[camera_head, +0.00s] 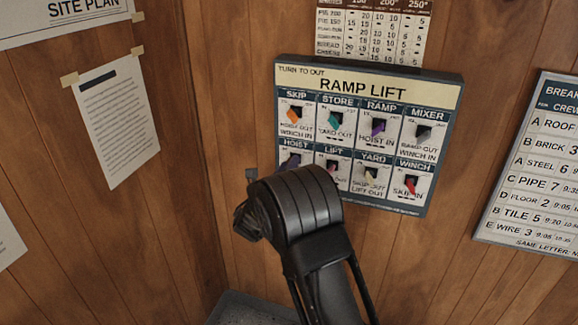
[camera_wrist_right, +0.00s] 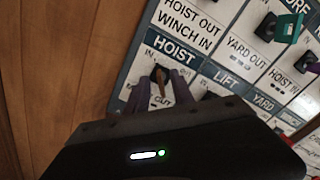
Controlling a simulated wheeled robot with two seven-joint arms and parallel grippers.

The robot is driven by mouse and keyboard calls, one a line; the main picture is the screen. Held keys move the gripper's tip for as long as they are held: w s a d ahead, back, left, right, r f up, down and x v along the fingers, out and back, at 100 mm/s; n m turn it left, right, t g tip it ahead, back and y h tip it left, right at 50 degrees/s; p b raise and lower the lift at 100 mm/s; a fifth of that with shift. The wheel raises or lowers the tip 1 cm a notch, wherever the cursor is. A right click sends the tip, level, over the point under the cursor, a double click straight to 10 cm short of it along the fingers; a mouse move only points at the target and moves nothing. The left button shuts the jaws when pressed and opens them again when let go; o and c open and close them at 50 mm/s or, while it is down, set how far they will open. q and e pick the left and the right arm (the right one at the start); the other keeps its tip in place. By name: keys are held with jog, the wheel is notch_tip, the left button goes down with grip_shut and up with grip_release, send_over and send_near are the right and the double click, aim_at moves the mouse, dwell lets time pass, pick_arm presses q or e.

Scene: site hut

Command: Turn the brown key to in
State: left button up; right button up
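The brown key (camera_wrist_right: 158,88) stands in the HOIST switch at the lower left of the RAMP LIFT panel (camera_head: 450,120). In the right wrist view the IN mark shows above its dark hub, and its handle points down in the picture, near the OUT mark. My right gripper (camera_wrist_right: 161,86) has one finger on each side of the key, with a gap to it, so it looks open around the key. In the head view the right gripper (camera_head: 291,162) is at the HOIST switch and hides the key. My left gripper is not in view.
Close by are the teal STORE key (camera_head: 333,121), orange SKIP key (camera_head: 293,116), purple RAMP key (camera_head: 378,127), MIXER key (camera_head: 422,133), LIFT key (camera_head: 332,166), YARD key (camera_head: 370,173) and red WINCH key (camera_head: 411,186).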

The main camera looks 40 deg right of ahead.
jog(key=b+v, duration=0.1)
jog(key=v, duration=0.6)
jog(key=shift+a, duration=0.1)
dwell(0.4)
